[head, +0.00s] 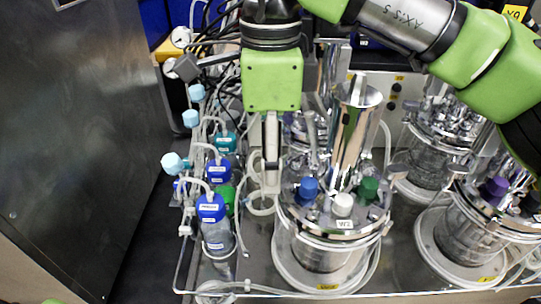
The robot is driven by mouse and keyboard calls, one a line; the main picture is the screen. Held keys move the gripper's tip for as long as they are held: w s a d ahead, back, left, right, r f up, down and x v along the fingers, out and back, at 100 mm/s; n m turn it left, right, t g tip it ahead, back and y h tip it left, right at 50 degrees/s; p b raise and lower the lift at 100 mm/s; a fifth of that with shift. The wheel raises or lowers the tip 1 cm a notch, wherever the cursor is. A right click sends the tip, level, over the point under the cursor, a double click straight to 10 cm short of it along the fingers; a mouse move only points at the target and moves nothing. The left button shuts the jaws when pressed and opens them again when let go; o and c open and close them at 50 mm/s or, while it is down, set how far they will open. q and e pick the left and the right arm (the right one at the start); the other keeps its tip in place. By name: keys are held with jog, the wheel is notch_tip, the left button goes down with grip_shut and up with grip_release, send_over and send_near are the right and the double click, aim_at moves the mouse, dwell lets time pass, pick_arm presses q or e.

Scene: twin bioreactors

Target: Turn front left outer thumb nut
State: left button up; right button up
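The front bioreactor (318,258) is a glass vessel with a shiny metal lid, standing at the lower middle. Its lid carries a blue cap (307,188), a white cap (343,204) and a green cap (368,188). The thumb nuts on the lid rim are too small to tell apart, and the gripper hides part of the left rim. My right gripper (270,184) points down at the left edge of this lid, left of the blue cap. Its fingers appear edge-on, so their opening and any contact are unclear.
A second bioreactor (465,240) stands at the right, with more vessels behind. A tall metal cylinder (352,125) rises from the front lid. Blue-capped bottles (211,208) and loose tubing crowd the left side. A grey metal panel (75,130) stands far left.

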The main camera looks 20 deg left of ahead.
notch_tip(320, 180, up, 12)
dwell(0.7)
